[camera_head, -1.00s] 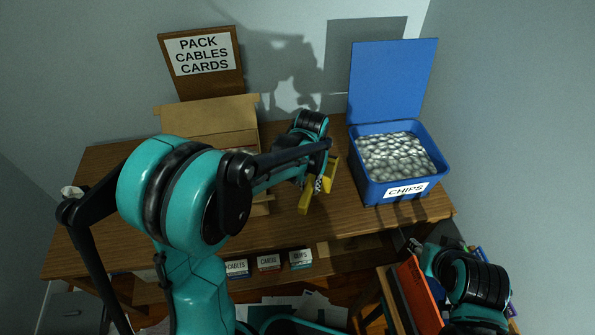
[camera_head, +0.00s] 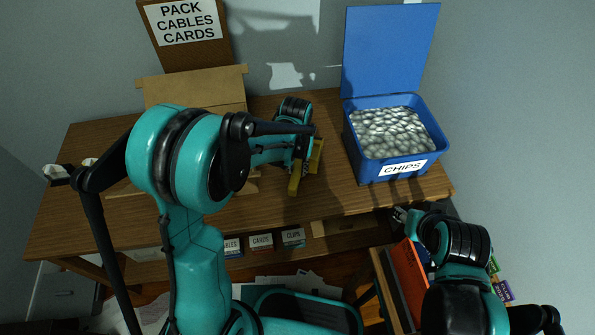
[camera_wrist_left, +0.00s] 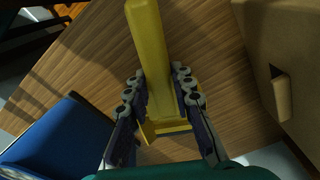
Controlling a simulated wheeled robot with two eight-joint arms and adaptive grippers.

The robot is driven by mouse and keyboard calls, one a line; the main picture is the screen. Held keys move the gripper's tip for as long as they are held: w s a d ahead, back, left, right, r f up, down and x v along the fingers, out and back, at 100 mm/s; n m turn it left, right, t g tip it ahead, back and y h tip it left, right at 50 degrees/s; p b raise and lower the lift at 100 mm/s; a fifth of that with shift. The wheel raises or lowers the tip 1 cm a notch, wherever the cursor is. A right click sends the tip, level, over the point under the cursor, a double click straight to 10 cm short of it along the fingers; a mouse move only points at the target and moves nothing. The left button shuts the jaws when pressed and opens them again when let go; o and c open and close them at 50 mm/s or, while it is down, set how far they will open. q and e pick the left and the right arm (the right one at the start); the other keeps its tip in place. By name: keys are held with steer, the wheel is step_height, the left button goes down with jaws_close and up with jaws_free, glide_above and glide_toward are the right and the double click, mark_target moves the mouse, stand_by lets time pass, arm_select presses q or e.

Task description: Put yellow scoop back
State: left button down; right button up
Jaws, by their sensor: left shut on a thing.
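The yellow scoop (camera_head: 294,183) is held by my left gripper (camera_head: 304,167) over the middle of the wooden table, between the cardboard box and the blue bin. In the left wrist view the scoop (camera_wrist_left: 151,52) is a long yellow bar running between the two fingers of the gripper (camera_wrist_left: 160,100), with a wider yellow part near the palm. Whether it touches the table is unclear. My right gripper (camera_head: 402,215) is low at the right, near the table's front edge; its jaws are too small to read.
A blue bin (camera_head: 393,170) labelled CHIPS, full of pale chips, stands at right with its lid up. An open cardboard box (camera_head: 195,90) stands at left behind my arm. Small labelled boxes (camera_head: 261,242) sit below the front edge. An orange item (camera_head: 417,278) stands at lower right.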

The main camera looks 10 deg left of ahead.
arm_select(q)
steer(key=shift+w+f, duration=0.1)
steer(key=shift+f, duration=0.55)
arm_select(e)
steer(key=shift+f, duration=0.3)
arm_select(q)
steer(key=shift+f, duration=0.1)
steer(key=c, duration=1.3)
jaws_free()
arm_select(e)
steer(key=shift+f, duration=0.1)
